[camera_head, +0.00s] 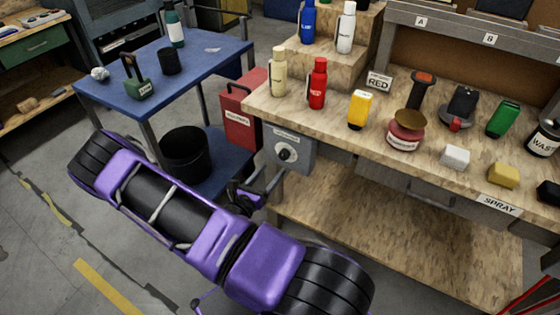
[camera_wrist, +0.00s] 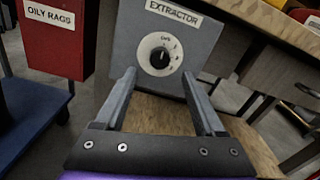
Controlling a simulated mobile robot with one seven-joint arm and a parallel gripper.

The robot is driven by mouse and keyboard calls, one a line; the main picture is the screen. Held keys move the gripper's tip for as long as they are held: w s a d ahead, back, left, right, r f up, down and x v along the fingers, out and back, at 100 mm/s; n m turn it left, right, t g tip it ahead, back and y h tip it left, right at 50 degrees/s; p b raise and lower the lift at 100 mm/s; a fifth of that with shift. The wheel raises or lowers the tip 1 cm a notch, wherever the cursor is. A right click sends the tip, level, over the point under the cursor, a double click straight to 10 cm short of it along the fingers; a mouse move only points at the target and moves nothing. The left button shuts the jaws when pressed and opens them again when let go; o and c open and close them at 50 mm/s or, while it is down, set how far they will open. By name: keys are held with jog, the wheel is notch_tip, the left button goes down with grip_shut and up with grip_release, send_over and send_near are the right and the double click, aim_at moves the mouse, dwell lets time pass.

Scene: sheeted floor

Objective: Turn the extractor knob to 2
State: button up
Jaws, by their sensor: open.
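The extractor box (camera_head: 298,142) is a grey panel fixed below the left end of the wooden bench. Its knob (camera_head: 286,154) is black on a white round dial. In the wrist view the knob (camera_wrist: 160,56) sits in the upper middle, under the EXTRACTOR label (camera_wrist: 174,12). The dial has an OFF mark at the top and small marks to the right, too small to read surely. My gripper (camera_wrist: 158,78) is open, with its two grey fingers to the left and right below the dial and nothing between them. In the head view my gripper (camera_head: 267,181) is just below the box.
A red OILY RAGS bin (camera_head: 240,118) stands close left of the box. A blue cart (camera_head: 200,62) with a black bucket (camera_head: 186,154) is further left. The wooden bench (camera_head: 330,115) with several bottles overhangs the box, and a lower shelf (camera_head: 400,225) lies below.

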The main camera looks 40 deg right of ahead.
aim_at(283, 157)
jog(key=x, duration=0.6)
jog(key=shift+c, duration=0.3)
grip_shut()
